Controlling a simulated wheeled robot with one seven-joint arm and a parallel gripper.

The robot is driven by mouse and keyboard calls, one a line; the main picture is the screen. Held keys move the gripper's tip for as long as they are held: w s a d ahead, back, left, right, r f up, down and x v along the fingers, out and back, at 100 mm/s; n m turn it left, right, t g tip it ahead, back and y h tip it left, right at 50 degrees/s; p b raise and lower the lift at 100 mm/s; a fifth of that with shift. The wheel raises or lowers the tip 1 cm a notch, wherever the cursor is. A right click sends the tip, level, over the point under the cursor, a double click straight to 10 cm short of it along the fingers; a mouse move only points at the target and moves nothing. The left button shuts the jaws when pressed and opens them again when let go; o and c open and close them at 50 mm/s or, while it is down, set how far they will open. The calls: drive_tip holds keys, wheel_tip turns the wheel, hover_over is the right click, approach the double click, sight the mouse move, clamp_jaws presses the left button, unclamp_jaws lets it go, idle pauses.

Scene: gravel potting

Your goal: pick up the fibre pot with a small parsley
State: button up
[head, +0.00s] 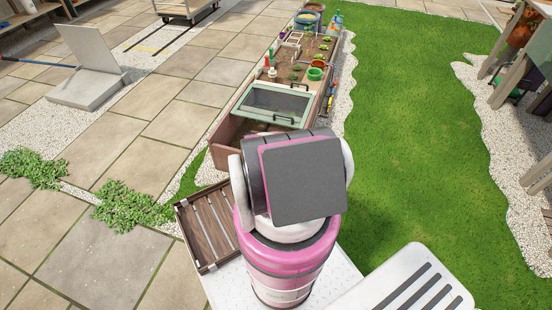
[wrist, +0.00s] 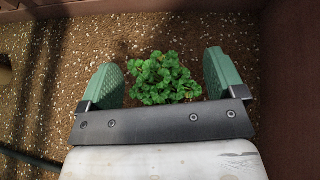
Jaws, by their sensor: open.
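A small parsley (wrist: 162,78) with dense, curly green leaves shows in the wrist view against brown, speckled soil. The fibre pot under it is hidden by the leaves and my gripper's body, so I cannot tell how it sits. My gripper (wrist: 163,76) is open, with one green finger to the left of the plant and one to the right. In the head view my arm hides the gripper and the plant.
Brown walls of the planter (wrist: 289,70) close off the right side and the top in the wrist view. A green-framed lid (head: 275,104) covers part of the long raised bed in the head view. Several pots and tools stand farther along it.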

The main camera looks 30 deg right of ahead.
drive_tip(key=shift+s+d, duration=0.1)
drive_tip(key=shift+c, duration=0.4)
drive_tip(key=c, duration=0.9)
drive_tip(key=shift+c, duration=0.2)
